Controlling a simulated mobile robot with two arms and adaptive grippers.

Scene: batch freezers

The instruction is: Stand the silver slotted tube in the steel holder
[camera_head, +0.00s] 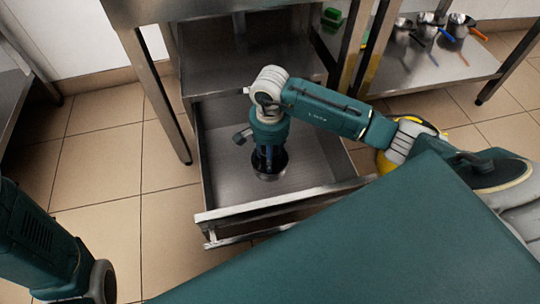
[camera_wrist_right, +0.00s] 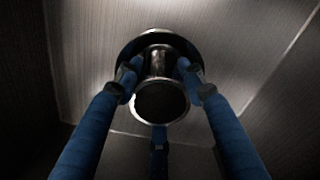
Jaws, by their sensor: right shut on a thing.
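My right gripper (camera_head: 268,158) points down into the open drawer. In the right wrist view its blue fingers (camera_wrist_right: 160,95) are shut around a dark, shiny metal tube (camera_wrist_right: 158,65) with an open round end facing the camera. No slots can be made out on it. Beyond the tube is a wider round dark metal piece (camera_wrist_right: 188,47), likely the steel holder, which also shows below the gripper in the head view (camera_head: 281,165). The tube lines up roughly with its middle; I cannot tell whether it is seated or above it. My left gripper is out of view.
The steel drawer (camera_head: 230,178) is pulled out, its floor mostly bare around the round piece. Its front wall (camera_head: 280,201) and sides surround my right gripper. A low steel shelf (camera_head: 425,70) at the back right carries several pots or scoops.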

